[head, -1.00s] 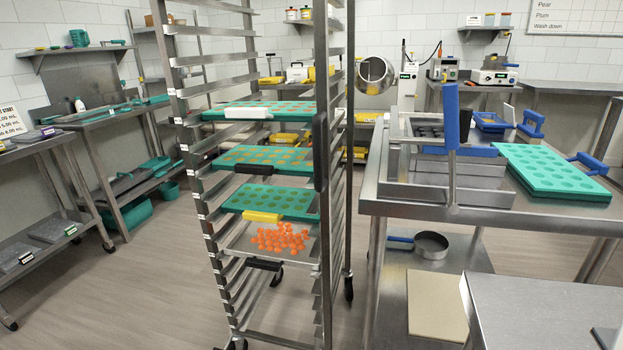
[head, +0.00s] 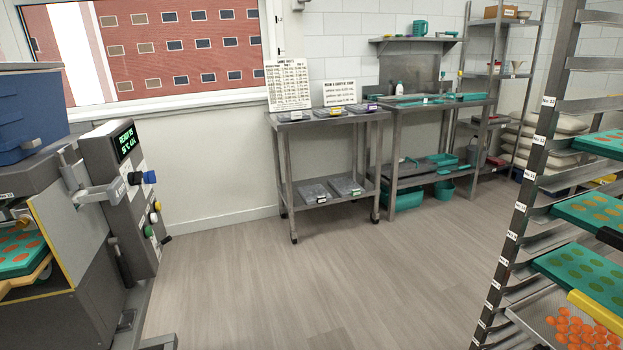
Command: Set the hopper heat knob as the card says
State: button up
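A grey machine with a control panel (head: 122,200) stands at the left edge, seen at an angle. Its dark display (head: 126,143) shows green text, too small to read surely. Below the display are a black knob (head: 134,178) and a blue knob (head: 150,177). Small yellow, white and green controls sit lower down. I cannot tell which one is the hopper heat knob, or its setting. Two printed cards, a larger one (head: 288,86) and a smaller one (head: 339,93), stand on the cart by the window; their text is unreadable from here. My gripper is out of view.
A steel cart (head: 334,116) stands against the back wall, with a steel bench (head: 432,104) beside it. A tall tray rack (head: 530,170) with teal trays and orange sweets fills the right edge. The wooden floor (head: 330,270) between machine and rack is clear.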

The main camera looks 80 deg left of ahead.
aim_at(135, 178)
jog(key=u, duration=2.3)
jog(key=k+u, duration=0.1)
jog(key=u, duration=0.75)
jog(key=k+u, duration=0.1)
jog(key=u, duration=0.35)
jog(key=k+j+u, duration=0.2)
jog(key=k+j, duration=0.15)
jog(key=j, duration=0.15)
jog(key=k, duration=1)
jog(key=i+j, duration=0.15)
jog(key=i, duration=0.7)
jog(key=i+l, duration=0.15)
jog(key=l, duration=0.25)
jog(key=i+l, duration=0.2)
jog(key=l, duration=0.2)
jog(key=i+l, duration=0.15)
jog(key=l, duration=0.25)
jog(key=i+l, duration=0.2)
jog(key=l, duration=0.15)
jog(key=i+l, duration=0.15)
jog(key=l, duration=0.25)
